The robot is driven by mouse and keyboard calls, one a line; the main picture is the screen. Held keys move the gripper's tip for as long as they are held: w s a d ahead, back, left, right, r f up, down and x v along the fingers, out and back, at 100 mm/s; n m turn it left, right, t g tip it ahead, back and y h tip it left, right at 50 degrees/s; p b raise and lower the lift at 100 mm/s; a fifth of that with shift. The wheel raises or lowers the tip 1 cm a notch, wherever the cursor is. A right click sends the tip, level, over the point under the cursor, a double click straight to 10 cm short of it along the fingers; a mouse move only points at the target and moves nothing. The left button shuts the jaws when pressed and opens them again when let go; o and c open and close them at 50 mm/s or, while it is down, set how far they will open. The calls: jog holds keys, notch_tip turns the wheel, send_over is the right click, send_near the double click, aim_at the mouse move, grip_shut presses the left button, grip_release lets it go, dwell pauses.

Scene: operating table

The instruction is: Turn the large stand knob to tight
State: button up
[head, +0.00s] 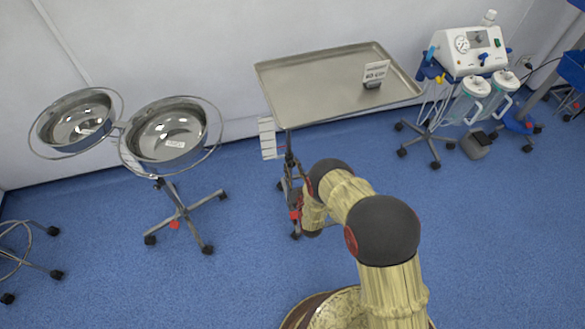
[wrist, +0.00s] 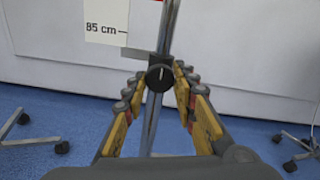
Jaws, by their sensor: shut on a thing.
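The large stand knob (wrist: 160,77) is a round black knob with a pale mark on its face, set on the stand's metal pole (wrist: 151,125) in the wrist view. My gripper (wrist: 160,74) has its two fingertips on either side of the knob and is shut on it. In the head view the tray stand (head: 331,82) holds a wide steel tray. My arm reaches its pole below the tray and hides the knob there.
A white height card (wrist: 107,22) reading 85 cm hangs beside the pole. A small sign (head: 375,73) stands on the tray. A double bowl stand (head: 172,150) is at left, a suction unit (head: 470,50) at right.

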jog(key=shift+f, duration=0.15)
jog(key=o, duration=1.1)
jog(key=shift+o, duration=0.3)
jog(key=v, duration=1.2)
